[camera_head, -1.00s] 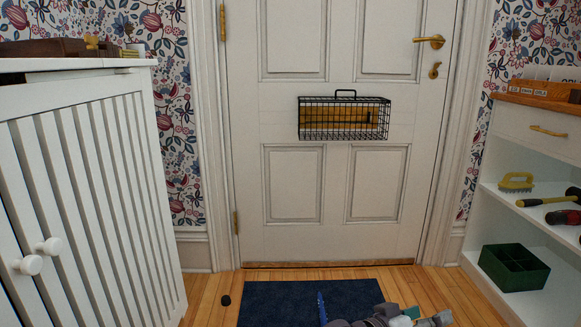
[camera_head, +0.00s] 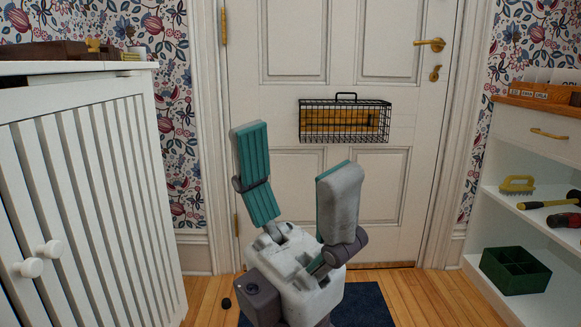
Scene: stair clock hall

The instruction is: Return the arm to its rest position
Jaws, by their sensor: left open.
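My left gripper (camera_head: 290,187) is in the lower middle of the head view, with its fingers pointing up. Its two teal-padded fingers are spread wide apart, and nothing is between them. It is in front of the white door (camera_head: 290,50), below a black wire basket (camera_head: 345,120) mounted over the door's brass letter slot. The gripper's body covers much of the dark blue mat. My right gripper is not in view.
A white slatted cabinet (camera_head: 95,200) stands close on the left. On the right, a white shelf unit (camera_head: 530,225) holds a yellow-handled brush (camera_head: 517,184), tools and a green divided box (camera_head: 515,270).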

